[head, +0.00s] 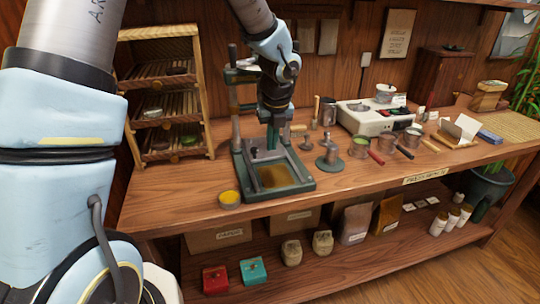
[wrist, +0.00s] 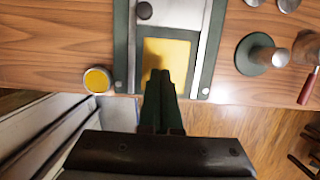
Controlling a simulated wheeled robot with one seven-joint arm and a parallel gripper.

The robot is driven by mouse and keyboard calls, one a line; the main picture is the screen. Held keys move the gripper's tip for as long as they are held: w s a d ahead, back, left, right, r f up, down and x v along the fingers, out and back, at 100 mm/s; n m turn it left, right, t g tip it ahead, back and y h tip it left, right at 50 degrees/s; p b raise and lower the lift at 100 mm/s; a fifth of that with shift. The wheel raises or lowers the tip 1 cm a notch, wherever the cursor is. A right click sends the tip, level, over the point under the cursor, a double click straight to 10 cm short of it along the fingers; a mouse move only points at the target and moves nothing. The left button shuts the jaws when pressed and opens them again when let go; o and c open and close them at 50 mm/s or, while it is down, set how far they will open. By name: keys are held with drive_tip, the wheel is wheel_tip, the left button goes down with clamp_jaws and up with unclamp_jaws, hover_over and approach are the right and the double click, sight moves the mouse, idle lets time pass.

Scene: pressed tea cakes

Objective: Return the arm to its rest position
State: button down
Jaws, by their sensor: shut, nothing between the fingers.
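My gripper (head: 272,146) points down over the green press (head: 301,183) on the wooden bench. In the wrist view my gripper (wrist: 160,74) shows with its dark green fingers together and nothing between them. Its tips overlap the yellow plate (wrist: 180,50) in the press base; the height above it is hard to judge. My arm reaches in from the top of the head view and partly hides the press's upper frame.
A round tin with yellow contents (head: 229,199) stands left of the press. A metal tamper (head: 329,160) stands to its right. A wooden rack (head: 168,95) stands behind left. A white burner unit (head: 372,120) and several metal cups occupy the bench further right.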

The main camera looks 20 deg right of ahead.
drive_tip(key=s+a+r+m, duration=0.1)
drive_tip(key=s+a+m, duration=0.2)
drive_tip(key=a+m, duration=1.3)
drive_tip(key=s+a+r+m+g, duration=0.1)
drive_tip(key=s+a+r+m, duration=0.1)
drive_tip(key=a+m, duration=1.4)
drive_tip(key=s+m, duration=0.1)
drive_tip(key=m, duration=0.2)
drive_tip(key=shift+s+a+m, duration=0.15)
drive_tip(key=shift+s+m, duration=0.15)
drive_tip(key=shift+m, duration=0.1)
